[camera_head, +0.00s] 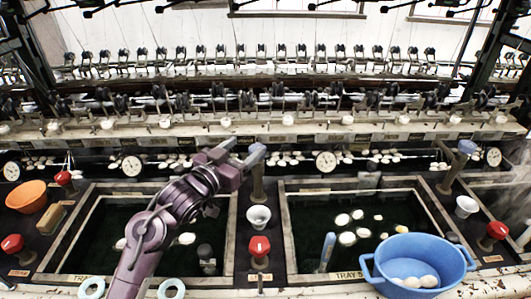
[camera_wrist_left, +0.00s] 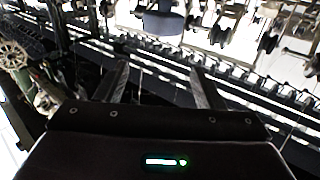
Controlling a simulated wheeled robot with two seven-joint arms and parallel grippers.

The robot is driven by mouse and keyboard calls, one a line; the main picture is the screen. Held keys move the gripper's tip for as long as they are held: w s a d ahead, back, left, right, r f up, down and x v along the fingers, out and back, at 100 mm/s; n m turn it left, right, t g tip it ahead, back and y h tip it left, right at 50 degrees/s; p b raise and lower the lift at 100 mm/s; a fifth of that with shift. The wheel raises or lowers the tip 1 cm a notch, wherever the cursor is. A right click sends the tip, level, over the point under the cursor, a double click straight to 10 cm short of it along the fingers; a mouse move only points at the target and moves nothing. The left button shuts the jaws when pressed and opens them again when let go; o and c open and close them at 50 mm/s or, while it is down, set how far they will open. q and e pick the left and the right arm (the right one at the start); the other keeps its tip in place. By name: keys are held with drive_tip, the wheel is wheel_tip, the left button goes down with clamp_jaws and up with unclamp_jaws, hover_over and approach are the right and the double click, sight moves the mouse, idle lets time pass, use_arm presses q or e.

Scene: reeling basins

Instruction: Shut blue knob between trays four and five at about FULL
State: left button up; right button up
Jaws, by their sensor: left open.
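The blue knob (camera_head: 256,149) tops a brown post (camera_head: 258,182) between the left tray (camera_head: 72,233), its label partly hidden, and the tray labelled TRAY 5 (camera_head: 285,232). Both trays hold dark liquid with white cocoons; I cannot tell how full they are. My left gripper (camera_head: 241,157) is beside the knob, reaching from the left over the left tray. In the left wrist view its two fingers (camera_wrist_left: 158,75) are apart and empty, and the blue knob (camera_wrist_left: 163,22) shows beyond their tips. Whether the fingers touch it is unclear. My right gripper is not in view.
A white cup (camera_head: 258,217) and a red knob (camera_head: 259,247) stand in front of the post. A blue basin (camera_head: 418,262) with cocoons sits at tray five's front right. Another blue knob (camera_head: 467,147) stands farther right. The reeling frame (camera_head: 290,130) runs close behind.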

use_arm(q)
drive_tip(key=w+d+f, duration=0.1)
drive_tip(key=w, duration=0.1)
drive_tip(key=w+d+f+b, duration=0.1)
drive_tip(key=w+d+f, duration=0.1)
drive_tip(key=w+d+f+b, duration=0.1)
drive_tip(key=w, duration=0.1)
drive_tip(key=shift+w+d+f, duration=0.15)
drive_tip(key=shift+w+d, duration=0.2)
drive_tip(key=shift+d, duration=0.05)
idle(0.3)
drive_tip(key=c, duration=1)
